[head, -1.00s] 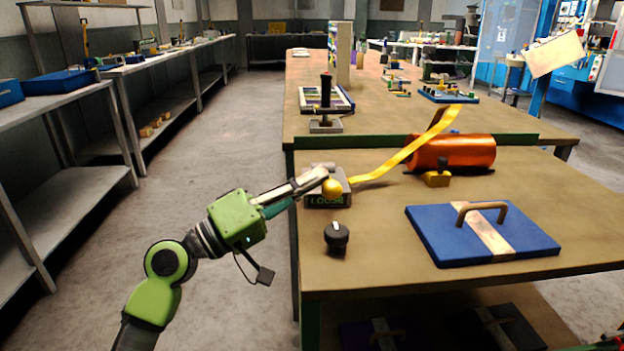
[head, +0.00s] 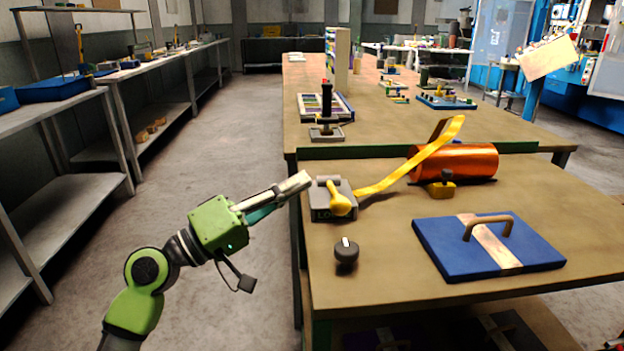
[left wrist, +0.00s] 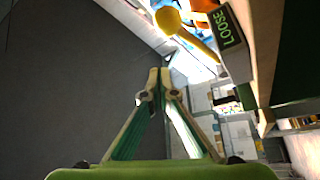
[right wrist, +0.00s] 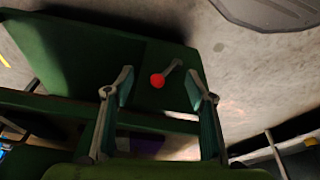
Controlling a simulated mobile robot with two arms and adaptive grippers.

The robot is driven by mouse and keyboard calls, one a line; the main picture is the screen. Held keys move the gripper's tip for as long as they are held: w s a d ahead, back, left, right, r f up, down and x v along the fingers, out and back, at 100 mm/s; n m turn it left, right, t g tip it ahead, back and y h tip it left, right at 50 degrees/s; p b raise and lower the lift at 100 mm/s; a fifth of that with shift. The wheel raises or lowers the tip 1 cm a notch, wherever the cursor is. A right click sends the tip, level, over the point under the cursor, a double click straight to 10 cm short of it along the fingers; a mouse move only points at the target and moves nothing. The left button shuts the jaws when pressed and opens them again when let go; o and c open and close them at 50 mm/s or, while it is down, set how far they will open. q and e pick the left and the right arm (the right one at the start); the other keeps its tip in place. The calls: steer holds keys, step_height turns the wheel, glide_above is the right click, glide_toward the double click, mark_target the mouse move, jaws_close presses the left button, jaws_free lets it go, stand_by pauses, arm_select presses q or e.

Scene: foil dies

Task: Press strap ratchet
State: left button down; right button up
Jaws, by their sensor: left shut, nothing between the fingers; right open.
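The strap ratchet (head: 322,206) is a grey block near the left edge of the near bench. Its lever (head: 340,205) ends in a yellow knob, which partly covers the label on the front face. In the left wrist view the label (left wrist: 231,28) reads LOOSE, and the yellow knob (left wrist: 168,19) sticks out. A yellow strap (head: 400,170) runs from the block up over an orange cylinder (head: 465,163). My left gripper (head: 304,182) is shut and empty, just left of the block, seemingly apart from it. My right gripper (right wrist: 161,80) is open and empty, away from the ratchet.
A black knob (head: 346,252) stands in front of the ratchet. A blue plate with a handle (head: 440,240) lies to the right. A joystick box (head: 326,130) stands behind. A red-knobbed lever (right wrist: 157,80) shows on a green surface in the right wrist view. Open floor lies left.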

arm_select(q)
steer(key=w+f+v, duration=0.1)
steer(key=v, duration=0.5)
steer(key=shift+b, duration=0.45)
arm_select(e)
steer(key=v, duration=0.4)
steer(key=shift+d+r, duration=0.1)
steer(key=shift+d, duration=0.05)
